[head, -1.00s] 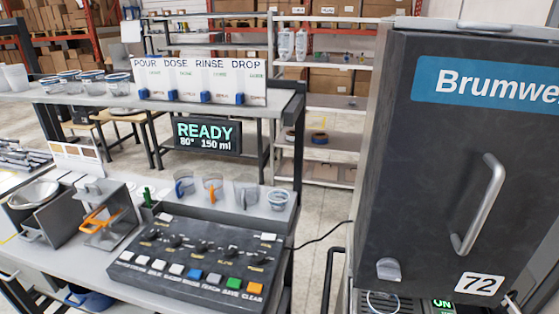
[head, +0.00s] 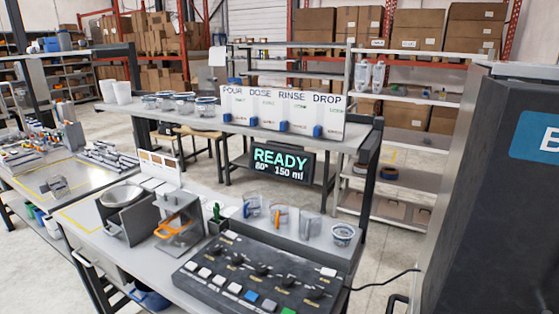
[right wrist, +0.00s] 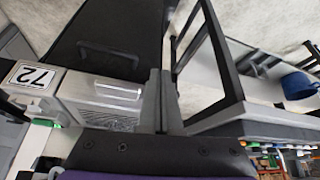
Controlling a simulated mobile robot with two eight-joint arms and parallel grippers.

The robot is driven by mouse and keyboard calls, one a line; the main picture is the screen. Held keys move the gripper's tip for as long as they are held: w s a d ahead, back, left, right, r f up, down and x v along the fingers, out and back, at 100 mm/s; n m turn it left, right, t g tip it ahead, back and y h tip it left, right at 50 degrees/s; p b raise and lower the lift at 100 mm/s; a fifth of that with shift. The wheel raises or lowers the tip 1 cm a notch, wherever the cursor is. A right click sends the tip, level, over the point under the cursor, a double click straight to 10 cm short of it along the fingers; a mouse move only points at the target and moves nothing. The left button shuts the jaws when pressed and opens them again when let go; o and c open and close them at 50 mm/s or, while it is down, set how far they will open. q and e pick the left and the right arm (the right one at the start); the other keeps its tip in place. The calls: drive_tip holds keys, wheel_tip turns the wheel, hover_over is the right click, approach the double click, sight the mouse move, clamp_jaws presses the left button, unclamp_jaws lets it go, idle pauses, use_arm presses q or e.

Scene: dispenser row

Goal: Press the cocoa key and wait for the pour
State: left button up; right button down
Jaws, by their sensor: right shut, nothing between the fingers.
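A dark key panel (head: 258,277) with a row of white, blue, grey and green keys (head: 235,288) and several black knobs stands on the bench. The key labels are too small to read, so I cannot tell which key is cocoa. My right gripper (right wrist: 161,82) is shut and empty in the right wrist view, apart from any key. Neither gripper shows in the head view.
A dark cabinet (head: 480,200) stands to the right of the panel. Several cups (head: 283,218) stand behind the panel, with four-labelled dispenser boxes (head: 282,110) on the shelf above. A metal holder with an orange handle (head: 172,228) is at its left. A cable runs from the panel's right.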

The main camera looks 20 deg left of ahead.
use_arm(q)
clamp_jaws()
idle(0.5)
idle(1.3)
